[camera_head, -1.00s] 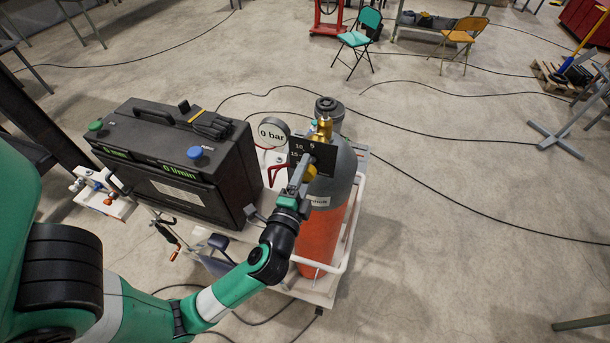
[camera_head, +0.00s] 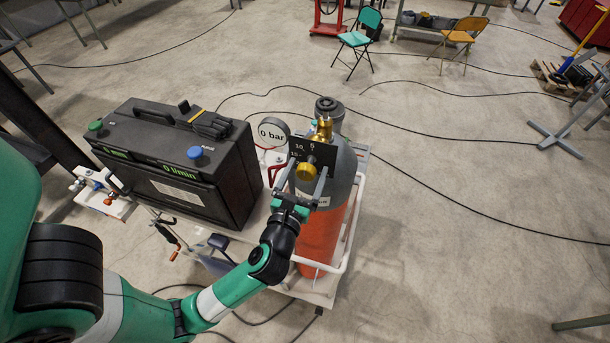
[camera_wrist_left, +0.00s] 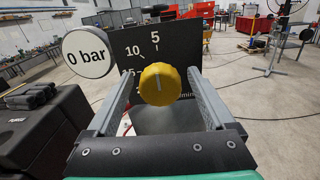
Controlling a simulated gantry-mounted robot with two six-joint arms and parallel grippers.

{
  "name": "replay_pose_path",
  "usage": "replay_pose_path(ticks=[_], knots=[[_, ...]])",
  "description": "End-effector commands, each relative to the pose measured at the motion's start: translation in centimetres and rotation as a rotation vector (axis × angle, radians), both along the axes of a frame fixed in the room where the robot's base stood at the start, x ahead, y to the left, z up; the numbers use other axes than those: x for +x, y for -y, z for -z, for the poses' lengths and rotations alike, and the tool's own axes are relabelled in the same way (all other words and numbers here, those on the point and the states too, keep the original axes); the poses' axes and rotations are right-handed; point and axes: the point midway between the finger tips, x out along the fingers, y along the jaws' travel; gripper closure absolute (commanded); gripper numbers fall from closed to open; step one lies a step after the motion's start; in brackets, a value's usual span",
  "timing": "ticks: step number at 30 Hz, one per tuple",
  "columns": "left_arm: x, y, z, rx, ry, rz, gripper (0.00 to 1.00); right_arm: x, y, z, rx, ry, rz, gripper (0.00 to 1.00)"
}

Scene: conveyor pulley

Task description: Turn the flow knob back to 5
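The yellow flow knob (camera_head: 306,172) sits on a black dial plate (camera_head: 325,154) in front of the grey and orange gas cylinder (camera_head: 345,172). In the left wrist view the knob (camera_wrist_left: 160,86) has a pale line standing about upright, towards the 5 mark (camera_wrist_left: 155,40). The 10 and 15 marks lie to its left; lower marks are partly hidden. My left gripper (camera_head: 304,184) is open, with one finger on each side of the knob and a visible gap to both. My right gripper is not in view.
A round gauge reading 0 bar (camera_head: 273,132) stands left of the dial plate. A black case (camera_head: 165,165) with green and blue knobs is further left on the white cart (camera_head: 340,262). Cables cross the floor; the floor to the right is mostly clear.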

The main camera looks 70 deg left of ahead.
Motion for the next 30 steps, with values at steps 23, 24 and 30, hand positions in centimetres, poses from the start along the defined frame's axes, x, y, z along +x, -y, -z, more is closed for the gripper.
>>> replay_pose_path(ticks=[23, 24, 30], knots=[[-1.7, 2.3, 0.0, -0.001, 0.001, 0.005, 0.00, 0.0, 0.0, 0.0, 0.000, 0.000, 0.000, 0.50], [-1.9, 2.7, 0.0, -0.001, 0.001, 0.006, 0.00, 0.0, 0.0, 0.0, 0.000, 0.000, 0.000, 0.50], [-3.4, 4.5, 0.1, -0.002, 0.001, 0.006, 0.00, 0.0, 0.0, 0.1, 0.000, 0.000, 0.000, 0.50]])
